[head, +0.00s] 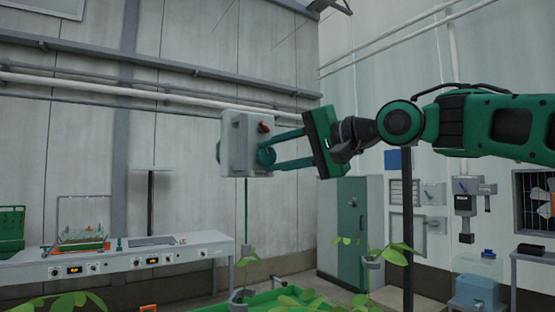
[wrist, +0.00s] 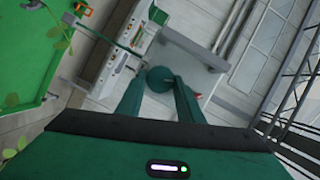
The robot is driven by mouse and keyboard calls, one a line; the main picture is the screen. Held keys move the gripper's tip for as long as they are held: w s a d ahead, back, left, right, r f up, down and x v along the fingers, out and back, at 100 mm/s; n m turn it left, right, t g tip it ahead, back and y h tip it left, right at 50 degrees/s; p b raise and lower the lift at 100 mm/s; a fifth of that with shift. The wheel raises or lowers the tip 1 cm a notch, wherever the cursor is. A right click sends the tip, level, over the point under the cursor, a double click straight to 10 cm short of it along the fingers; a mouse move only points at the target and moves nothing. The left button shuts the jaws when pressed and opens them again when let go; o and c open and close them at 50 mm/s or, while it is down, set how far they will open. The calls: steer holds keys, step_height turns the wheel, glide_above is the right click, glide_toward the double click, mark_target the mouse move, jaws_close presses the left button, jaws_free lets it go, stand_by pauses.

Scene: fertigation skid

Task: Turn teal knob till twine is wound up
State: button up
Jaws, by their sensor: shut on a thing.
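The teal knob (head: 265,156) sits low on the side of a pale grey box (head: 238,140), below a red knob (head: 264,127). My gripper (head: 273,154) reaches in from the right, with its two green fingers closed on the teal knob. In the wrist view the teal knob (wrist: 159,79) shows between the fingertips (wrist: 155,82). A thin dark green line (head: 246,208) hangs straight down from under the box toward the plants; it looks like the twine, but I cannot tell for sure. The winding inside the box is hidden.
A long white bench (head: 140,257) with dials and displays stands at the left. A tall grey-green cabinet (head: 351,230) stands behind my arm. Leafy plants and a green trough (head: 275,298) are below. The air around the box is mostly clear.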

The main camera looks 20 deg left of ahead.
steer(key=shift+w+f+m+y, duration=0.15)
steer(key=shift+m+y, duration=0.25)
steer(key=shift+m, duration=0.45)
steer(key=shift+s+f+m+y, duration=0.15)
steer(key=shift+m+y, duration=0.25)
steer(key=shift+m, duration=0.45)
steer(key=shift+w, duration=0.1)
steer(key=o, duration=1.1)
steer(key=shift+c, duration=0.2)
steer(key=shift+d, duration=0.1)
steer(key=v, duration=1)
steer(key=shift+d, duration=0.35)
steer(key=shift+f, duration=0.1)
